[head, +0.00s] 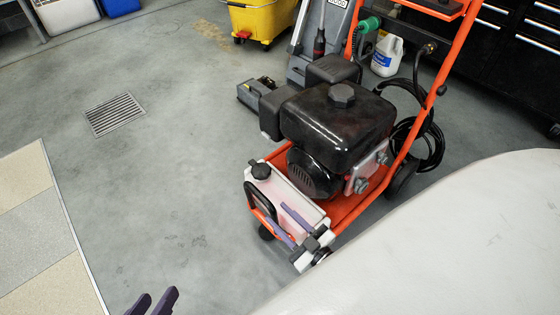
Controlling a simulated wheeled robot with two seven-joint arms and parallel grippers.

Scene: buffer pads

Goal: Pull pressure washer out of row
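The pressure washer has an orange frame (349,208), a black engine (335,115) and a pale tank at its front. It stands upright on the floor at centre right. A black curved handle (258,196) rises at the tank's front left. My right gripper (276,217) is at the front of the washer, its purple fingers apart, with the lower end of the black handle appearing between them. I cannot tell whether they touch it. My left gripper (158,298) is at the bottom edge, fingers apart and empty, away from the washer.
A yellow mop bucket (258,22) and a grey machine (312,50) stand behind the washer. A white jug (387,55) and black tool cabinet (480,55) are at back right. The floor to the left, with a drain grate (113,114), is clear. A large pale surface fills the lower right.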

